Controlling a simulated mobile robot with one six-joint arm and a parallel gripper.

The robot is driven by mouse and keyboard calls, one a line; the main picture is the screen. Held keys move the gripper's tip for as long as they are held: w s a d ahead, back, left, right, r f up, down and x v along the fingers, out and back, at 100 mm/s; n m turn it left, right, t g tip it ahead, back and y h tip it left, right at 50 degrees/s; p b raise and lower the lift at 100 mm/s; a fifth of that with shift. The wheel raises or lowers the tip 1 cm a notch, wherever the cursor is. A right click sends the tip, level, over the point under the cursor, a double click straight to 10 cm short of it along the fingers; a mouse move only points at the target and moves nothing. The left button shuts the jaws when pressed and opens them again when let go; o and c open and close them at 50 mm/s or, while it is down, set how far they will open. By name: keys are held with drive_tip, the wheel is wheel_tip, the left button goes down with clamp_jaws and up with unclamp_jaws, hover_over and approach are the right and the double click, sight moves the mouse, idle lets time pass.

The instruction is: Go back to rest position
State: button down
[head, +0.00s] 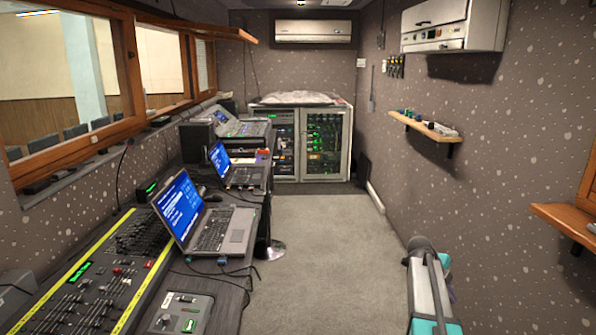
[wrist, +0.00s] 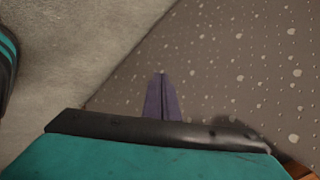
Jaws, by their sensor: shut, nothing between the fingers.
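My gripper shows in the wrist view (wrist: 162,75) as two purple fingers pressed together, with nothing between them. It points at the speckled wall near the floor edge. In the head view my arm (head: 430,285) stands at the lower right, over the carpet and beside the right wall. My gripper is mostly hidden behind the arm there. It is well apart from the desk and its fader console (head: 95,265).
Two open laptops (head: 190,215) (head: 225,165) and mixing gear line the desk on the left. A rack cabinet (head: 318,140) closes the far end. Wooden shelves (head: 425,130) (head: 570,222) stick out from the right wall. The carpeted aisle (head: 315,235) is clear.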

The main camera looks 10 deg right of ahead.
drive_tip(key=s+a+f+n+g+y, duration=0.15)
drive_tip(key=s+a+f+n, duration=0.4)
drive_tip(key=a+f, duration=0.8)
drive_tip(key=s+a+f+n+g+y, duration=0.15)
drive_tip(key=s+a+f+n, duration=0.35)
drive_tip(key=a+f, duration=0.8)
drive_tip(key=s+a+f+n+y, duration=0.1)
drive_tip(key=s+a+f+n, duration=0.3)
drive_tip(key=s, duration=0.5)
drive_tip(key=s+a+f+n+g+y, duration=0.1)
drive_tip(key=s+a+f+n, duration=0.2)
drive_tip(key=s+a+n, duration=0.4)
drive_tip(key=s+a+f+n+g+y, duration=0.1)
drive_tip(key=s+a+f+n, duration=0.3)
drive_tip(key=s+n, duration=0.4)
drive_tip(key=s+a+y, duration=0.1)
drive_tip(key=s, duration=0.2)
drive_tip(key=shift+s+a+f, duration=0.35)
drive_tip(key=shift+d, duration=0.1)
